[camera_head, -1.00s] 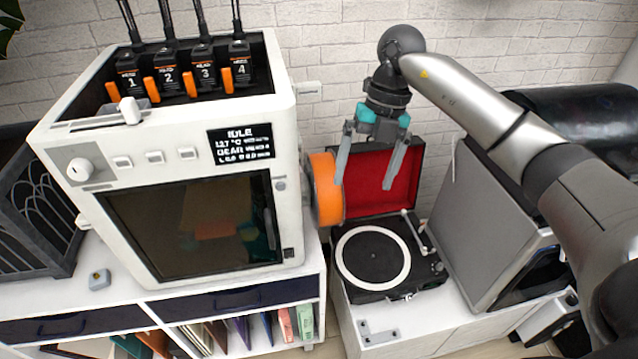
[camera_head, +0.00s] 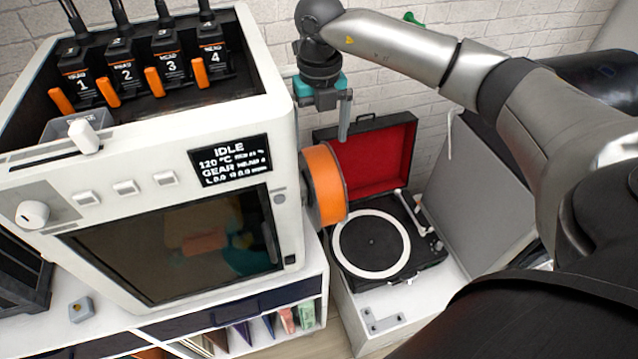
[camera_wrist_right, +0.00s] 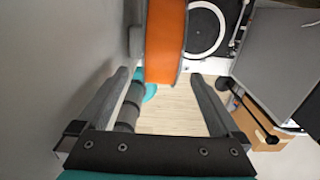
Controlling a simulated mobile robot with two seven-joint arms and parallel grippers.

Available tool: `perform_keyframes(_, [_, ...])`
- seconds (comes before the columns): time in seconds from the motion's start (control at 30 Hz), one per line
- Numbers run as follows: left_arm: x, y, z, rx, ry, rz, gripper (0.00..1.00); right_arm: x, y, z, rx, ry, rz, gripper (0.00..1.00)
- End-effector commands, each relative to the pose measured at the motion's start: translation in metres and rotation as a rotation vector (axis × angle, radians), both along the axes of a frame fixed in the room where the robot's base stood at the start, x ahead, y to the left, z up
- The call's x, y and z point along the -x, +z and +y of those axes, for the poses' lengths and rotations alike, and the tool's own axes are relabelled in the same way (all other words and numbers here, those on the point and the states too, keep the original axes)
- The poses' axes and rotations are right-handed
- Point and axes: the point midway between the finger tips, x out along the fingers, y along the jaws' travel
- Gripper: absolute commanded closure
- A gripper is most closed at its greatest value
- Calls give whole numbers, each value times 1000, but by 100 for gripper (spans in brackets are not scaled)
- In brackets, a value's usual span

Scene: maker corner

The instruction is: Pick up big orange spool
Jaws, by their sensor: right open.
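The big orange spool (camera_head: 323,185) is mounted on its side on the right wall of the white printer, facing the record player. My right gripper (camera_head: 338,122) is above the spool, close to the printer's side. One finger shows clearly; the other is mostly hidden by the printer. In the right wrist view my right gripper (camera_wrist_right: 160,78) is open and empty. The orange spool (camera_wrist_right: 165,40) lies ahead between the lines of the two fingers. I see no contact with it. My left gripper is not in view.
The white printer (camera_head: 120,215) stands close to the left of the gripper. An open record player (camera_head: 408,235) with a red-lined lid sits just right of the spool. A grey panel (camera_head: 475,190) stands farther right. A brick wall is behind.

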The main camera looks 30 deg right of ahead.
Motion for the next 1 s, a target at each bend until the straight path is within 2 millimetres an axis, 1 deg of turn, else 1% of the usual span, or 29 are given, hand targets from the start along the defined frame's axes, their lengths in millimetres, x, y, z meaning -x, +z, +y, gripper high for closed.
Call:
perform_keyframes(0.03, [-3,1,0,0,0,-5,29,1,-8,0,-1,0,4,0])
perform_keyframes(0.1, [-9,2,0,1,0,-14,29,0,-15,0,0,1,1,0])
perform_keyframes(0.2, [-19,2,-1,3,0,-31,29,0,-20,0,0,2,1,0])
perform_keyframes(0.3, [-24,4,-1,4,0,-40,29,-2,-27,-1,-1,0,2,0])
perform_keyframes(0.5, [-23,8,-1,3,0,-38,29,-9,-53,-6,-1,0,3,0])
perform_keyframes(0.6, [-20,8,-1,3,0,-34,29,-9,-66,-6,0,1,2,0])
perform_keyframes(0.7, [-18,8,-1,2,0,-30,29,-9,-72,-6,-1,1,0,0])
perform_keyframes(0.9, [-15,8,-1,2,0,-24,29,-10,-72,-6,-1,1,-1,0])
perform_keyframes(0.93, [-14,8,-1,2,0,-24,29,-10,-72,-6,-1,1,-1,1])
perform_keyframes(1.0, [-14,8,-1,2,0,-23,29,-9,-72,-6,-1,1,0,9])
